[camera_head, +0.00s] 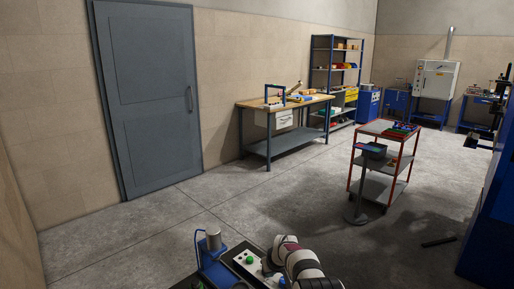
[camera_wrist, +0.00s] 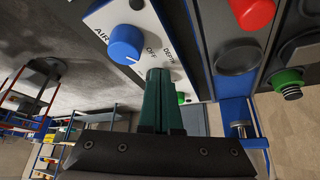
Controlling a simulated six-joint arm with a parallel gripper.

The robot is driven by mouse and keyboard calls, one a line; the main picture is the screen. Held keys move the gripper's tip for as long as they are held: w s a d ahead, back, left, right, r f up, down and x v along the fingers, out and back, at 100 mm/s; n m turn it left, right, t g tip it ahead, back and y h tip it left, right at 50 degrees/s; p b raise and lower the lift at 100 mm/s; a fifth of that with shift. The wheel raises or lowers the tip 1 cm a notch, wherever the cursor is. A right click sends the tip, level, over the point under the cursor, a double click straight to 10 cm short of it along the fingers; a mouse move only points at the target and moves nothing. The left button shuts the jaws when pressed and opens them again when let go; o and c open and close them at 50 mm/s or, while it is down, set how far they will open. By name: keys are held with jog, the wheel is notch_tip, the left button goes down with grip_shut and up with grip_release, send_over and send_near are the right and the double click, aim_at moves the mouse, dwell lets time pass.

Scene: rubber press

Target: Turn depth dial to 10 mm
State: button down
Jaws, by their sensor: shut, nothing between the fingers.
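My gripper (camera_wrist: 161,74) shows in the wrist view with its dark green fingers together and nothing between them. The fingertips are in front of a white control panel (camera_wrist: 180,40). A blue knob (camera_wrist: 126,43) with a white pointer line sits on the panel, left of the fingertips, with "AIR" and "OFF" printed near it. A green part (camera_wrist: 181,97) peeks out just right of the fingers; the rest is hidden. I cannot tell whether the fingers touch anything, and no dial reading shows clearly.
Right of the panel are a red button (camera_wrist: 252,11), a round black knob (camera_wrist: 237,57) and a green button (camera_wrist: 288,83).

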jog(key=shift+s, duration=0.2)
jog(key=shift+s+d+r, duration=0.1)
jog(key=shift+r, duration=0.05)
notch_tip(320, 180, up, 6)
jog(key=shift+f, duration=0.15)
jog(key=shift+d+f, duration=0.15)
jog(key=shift+f, duration=2.9)
